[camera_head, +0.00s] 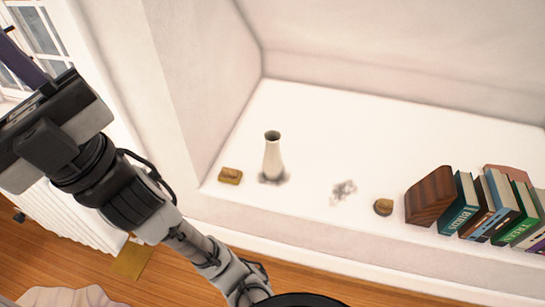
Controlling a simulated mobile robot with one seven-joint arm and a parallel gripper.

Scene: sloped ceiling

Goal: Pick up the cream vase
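The cream vase (273,160) stands upright on a white ledge (320,125), left of its middle. It has a narrow neck and a dark round opening at the top. My arm reaches up from the bottom toward the left edge. The arm's end, with my gripper's housing (52,125), is at the upper left, well left of the vase and apart from it. The gripper's fingers cannot be made out, so whether it is open or shut does not show.
A small brown block (230,176) sits left of the vase at the ledge's front. A grey-white lump (344,190) and a small round brown item (383,207) lie to the right. A wooden bookend (430,196) and several books (500,215) stand farther right. A wall edge (165,80) rises at left.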

